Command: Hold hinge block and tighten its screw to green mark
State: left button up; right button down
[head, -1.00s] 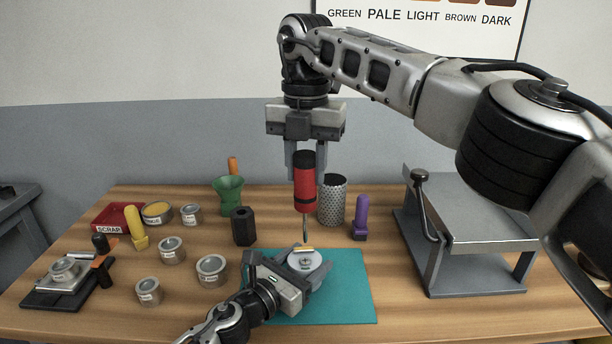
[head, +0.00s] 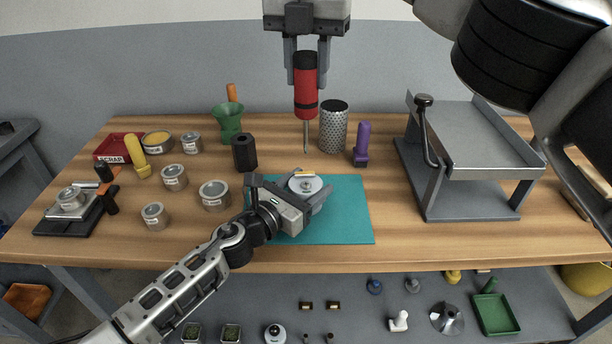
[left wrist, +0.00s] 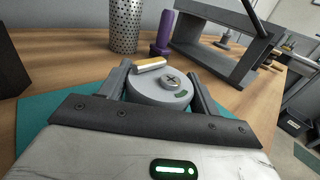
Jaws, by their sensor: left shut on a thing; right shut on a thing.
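The hinge block (head: 304,184) is a round grey piece on the teal mat (head: 345,220). My left gripper (head: 308,196) is shut on it from the front left. In the left wrist view the hinge block (left wrist: 150,91) sits between the fingers, with a cross-slot screw (left wrist: 172,80), a green mark (left wrist: 181,94) near the screw, and a yellow-topped bar at its far edge. My right gripper (head: 306,75) is shut on the red screwdriver (head: 305,95), which hangs upright, its tip above and apart from the block. The screwdriver is not in the left wrist view.
A perforated metal cup (head: 333,127) and a purple-handled tool (head: 362,144) stand behind the mat. A black hexagonal block (head: 244,152) and several tins are left of it. A grey metal stand (head: 465,150) is at right. The mat's right part is clear.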

pick_arm(q)
jog(key=o, duration=1.2)
jog(key=shift+o, duration=0.2)
jog(key=v, duration=1.2)
